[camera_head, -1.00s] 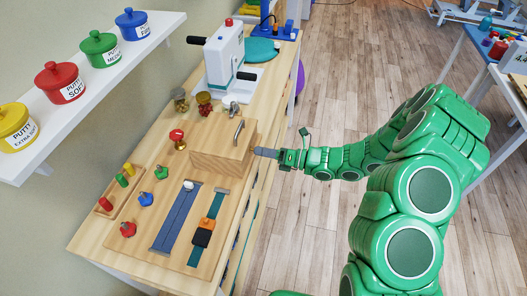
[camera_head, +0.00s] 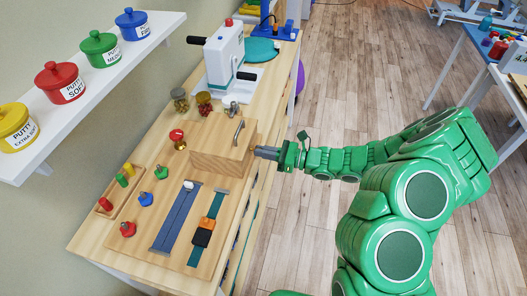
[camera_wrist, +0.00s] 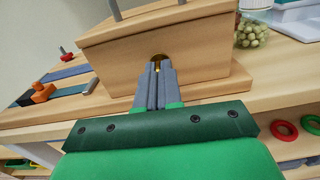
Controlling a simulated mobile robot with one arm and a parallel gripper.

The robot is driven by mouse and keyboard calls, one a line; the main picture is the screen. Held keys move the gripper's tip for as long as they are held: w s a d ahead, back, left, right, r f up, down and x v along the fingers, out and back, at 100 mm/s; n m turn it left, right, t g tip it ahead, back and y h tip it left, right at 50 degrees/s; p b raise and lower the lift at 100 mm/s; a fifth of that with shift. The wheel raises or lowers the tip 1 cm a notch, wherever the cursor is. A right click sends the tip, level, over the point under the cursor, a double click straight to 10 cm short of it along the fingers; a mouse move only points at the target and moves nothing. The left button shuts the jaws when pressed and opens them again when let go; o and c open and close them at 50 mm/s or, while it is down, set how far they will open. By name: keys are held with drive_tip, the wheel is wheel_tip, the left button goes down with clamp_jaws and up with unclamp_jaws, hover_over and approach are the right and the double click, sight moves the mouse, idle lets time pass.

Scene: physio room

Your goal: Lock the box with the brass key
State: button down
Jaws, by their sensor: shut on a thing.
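The wooden box (camera_head: 222,160) with a metal handle on its lid stands on the wooden board and looks closed. In the wrist view the front of the box (camera_wrist: 120,72) faces me, with a dark round keyhole opening ringed in brass. My gripper (camera_head: 258,152) is at this front face, its grey fingers pointing straight at the opening. In the wrist view my gripper (camera_wrist: 155,72) is shut, and a bit of the brass key (camera_wrist: 157,66) shows at the fingertips, at the opening. Most of the key is hidden by the fingers and the box.
The board (camera_head: 152,213) also bears coloured knobs, a blue strip (camera_head: 176,218) and a strap with a buckle. Jars (camera_head: 180,100) and a white crank device (camera_head: 226,60) stand behind the box. A shelf of putty pots (camera_head: 100,85) hangs left. Floor to the right is open.

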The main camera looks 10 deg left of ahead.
drive_tip(key=shift+n, duration=0.4)
drive_tip(key=c, duration=1.3)
unclamp_jaws()
drive_tip(key=d, duration=0.8)
drive_tip(key=shift+a, duration=0.1)
